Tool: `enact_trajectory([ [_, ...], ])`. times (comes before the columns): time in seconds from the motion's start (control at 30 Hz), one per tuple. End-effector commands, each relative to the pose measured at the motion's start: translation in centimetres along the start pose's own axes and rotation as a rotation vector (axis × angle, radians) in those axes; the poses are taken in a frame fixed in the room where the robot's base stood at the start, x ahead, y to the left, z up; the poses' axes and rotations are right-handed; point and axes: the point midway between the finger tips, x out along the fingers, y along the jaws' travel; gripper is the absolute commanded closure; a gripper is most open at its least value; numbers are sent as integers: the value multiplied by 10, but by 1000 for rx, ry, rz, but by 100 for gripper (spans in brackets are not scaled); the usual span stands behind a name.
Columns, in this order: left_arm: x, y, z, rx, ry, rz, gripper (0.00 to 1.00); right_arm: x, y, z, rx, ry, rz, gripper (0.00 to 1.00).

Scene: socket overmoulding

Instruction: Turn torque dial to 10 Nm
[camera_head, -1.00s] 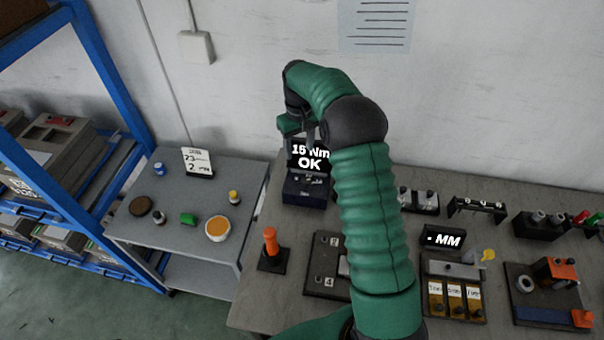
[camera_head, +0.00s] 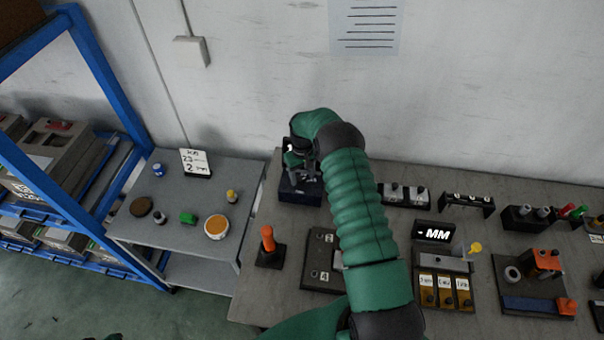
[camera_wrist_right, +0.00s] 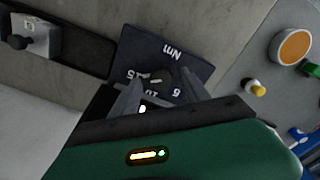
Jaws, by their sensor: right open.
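The torque unit (camera_head: 298,194), a dark box, stands at the back left of the bench. Its display is mostly hidden behind my right gripper (camera_head: 306,172). In the right wrist view its dark top face (camera_wrist_right: 190,57) carries "Nm" and numbers reading about 15, 10 and 6, seen upside down. A small dial knob (camera_wrist_right: 161,76) shows between the fingertips of my open right gripper (camera_wrist_right: 158,90). The fingers are on either side of the knob; I cannot tell if they touch it. Which number the dial points to is unclear.
An orange-handled tool (camera_head: 268,240) stands in front of the unit. A grey side table (camera_head: 180,243) with small pots is at left. The wall is close behind.

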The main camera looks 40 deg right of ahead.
Motion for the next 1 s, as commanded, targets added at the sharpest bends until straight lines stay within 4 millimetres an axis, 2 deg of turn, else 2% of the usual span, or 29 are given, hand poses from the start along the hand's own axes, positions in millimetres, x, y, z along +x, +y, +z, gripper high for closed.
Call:
enact_trajectory([
  [0.27,0,0,0,0,0,0,59,2,0,0,-1,0,1,47],
  [0.67,0,0,0,0,0,0,59,2,0,0,0,-1,0,100],
  [1.0,4,0,1,0,0,0,59,4,1,0,-27,-1,1,100],
])
